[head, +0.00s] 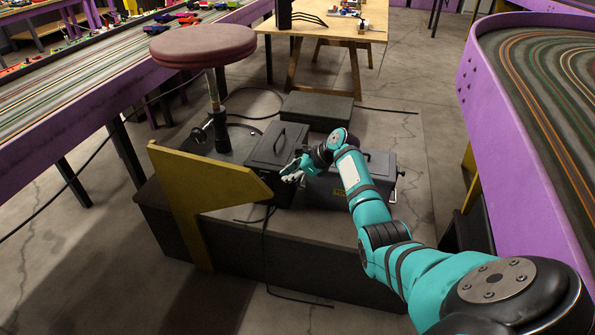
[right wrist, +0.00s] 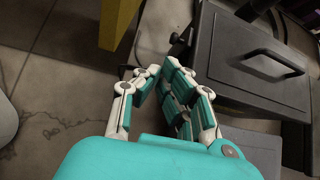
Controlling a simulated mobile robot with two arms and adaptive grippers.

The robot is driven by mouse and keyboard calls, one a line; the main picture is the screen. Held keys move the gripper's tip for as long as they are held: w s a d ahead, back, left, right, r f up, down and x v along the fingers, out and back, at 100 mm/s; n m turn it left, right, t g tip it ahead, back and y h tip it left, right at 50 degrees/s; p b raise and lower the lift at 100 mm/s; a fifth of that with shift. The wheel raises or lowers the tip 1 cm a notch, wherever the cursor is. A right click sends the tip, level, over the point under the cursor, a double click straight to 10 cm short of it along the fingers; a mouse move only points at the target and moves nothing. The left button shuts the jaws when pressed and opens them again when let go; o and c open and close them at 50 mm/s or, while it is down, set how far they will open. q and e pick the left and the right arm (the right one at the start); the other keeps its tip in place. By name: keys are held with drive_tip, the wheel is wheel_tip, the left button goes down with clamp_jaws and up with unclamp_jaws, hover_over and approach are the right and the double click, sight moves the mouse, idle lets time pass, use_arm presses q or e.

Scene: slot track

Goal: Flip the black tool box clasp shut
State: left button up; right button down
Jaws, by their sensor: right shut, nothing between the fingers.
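A black tool box (head: 268,150) with a handle on its lid stands on the low dark platform in the head view. It also shows in the right wrist view (right wrist: 235,45), with its lid down. A second dark box (head: 380,170) stands to its right, partly hidden by my right arm. I cannot clearly make out the clasp in either view. My right gripper (head: 289,172) is shut and empty, in front of the first box's right side in the head view. In the right wrist view its fingers (right wrist: 163,72) are near the box's edge; contact cannot be told. My left gripper is not in view.
A yellow bracket (head: 205,185) stands at the platform's front left. A round red stool (head: 203,45) is behind it. A flat dark case (head: 317,111) lies behind the boxes. Purple-sided slot tracks flank both sides. Black cables run over the floor.

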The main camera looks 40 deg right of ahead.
drive_tip(key=v, duration=0.4)
drive_tip(key=shift+w, duration=0.1)
idle(0.5)
